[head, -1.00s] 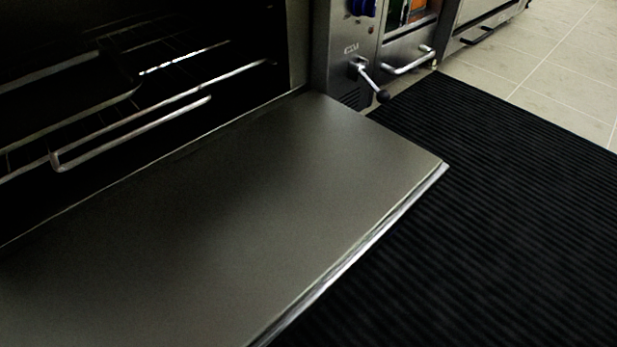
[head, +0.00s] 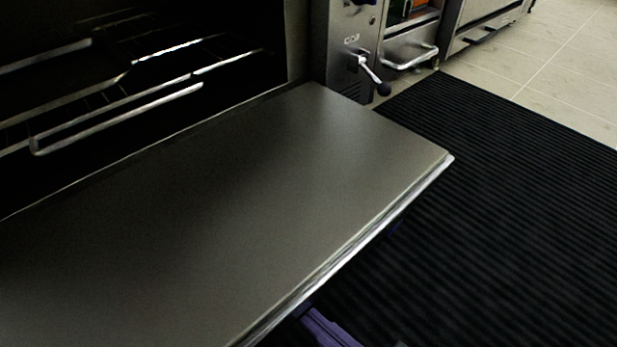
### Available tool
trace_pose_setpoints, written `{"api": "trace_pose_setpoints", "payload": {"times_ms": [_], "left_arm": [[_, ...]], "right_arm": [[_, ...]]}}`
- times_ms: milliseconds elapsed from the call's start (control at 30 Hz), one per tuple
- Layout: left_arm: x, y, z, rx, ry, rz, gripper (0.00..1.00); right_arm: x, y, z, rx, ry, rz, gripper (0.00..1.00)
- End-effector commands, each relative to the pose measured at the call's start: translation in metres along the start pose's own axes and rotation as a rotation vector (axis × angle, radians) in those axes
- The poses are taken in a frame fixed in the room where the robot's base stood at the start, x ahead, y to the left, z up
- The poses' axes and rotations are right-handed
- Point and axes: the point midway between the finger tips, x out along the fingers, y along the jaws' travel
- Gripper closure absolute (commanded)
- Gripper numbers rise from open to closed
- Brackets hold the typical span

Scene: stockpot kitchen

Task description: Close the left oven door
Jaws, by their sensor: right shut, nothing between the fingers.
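The left oven door (head: 250,190) is a flat grey metal panel. It hangs open, lowered to about level, in front of the dark oven cavity. Its bright front edge (head: 350,248) runs diagonally to the right corner. Purple parts of my right gripper (head: 328,328) show at the bottom, just beyond and below that edge. The door hides much of it, including the fingertips; it is shut and holds nothing. A small purple patch also shows under the edge farther right. Whether it touches the door I cannot tell. My left gripper is not in view.
Wire racks (head: 120,118) sit inside the oven. A control panel with a lever (head: 372,75) stands right of the opening, with another appliance and its handle (head: 412,60) beyond. A black ribbed mat (head: 510,220) covers the open floor in front; pale tiles lie behind it.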

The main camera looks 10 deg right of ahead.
Motion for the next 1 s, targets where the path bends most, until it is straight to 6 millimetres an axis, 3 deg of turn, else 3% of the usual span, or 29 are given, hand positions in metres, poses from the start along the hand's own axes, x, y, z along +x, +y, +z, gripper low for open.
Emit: {"api": "trace_pose_setpoints", "payload": {"times_ms": [400,767,1000], "left_arm": [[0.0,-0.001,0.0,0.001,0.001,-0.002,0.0],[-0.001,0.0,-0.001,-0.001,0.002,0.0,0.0],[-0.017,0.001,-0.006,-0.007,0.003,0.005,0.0]], "right_arm": [[-0.007,0.0,0.02,0.0,-0.001,-0.001,1.0],[-0.007,0.0,0.021,0.001,-0.001,0.0,1.0],[-0.012,-0.003,0.029,0.0,0.026,0.005,1.0]]}}
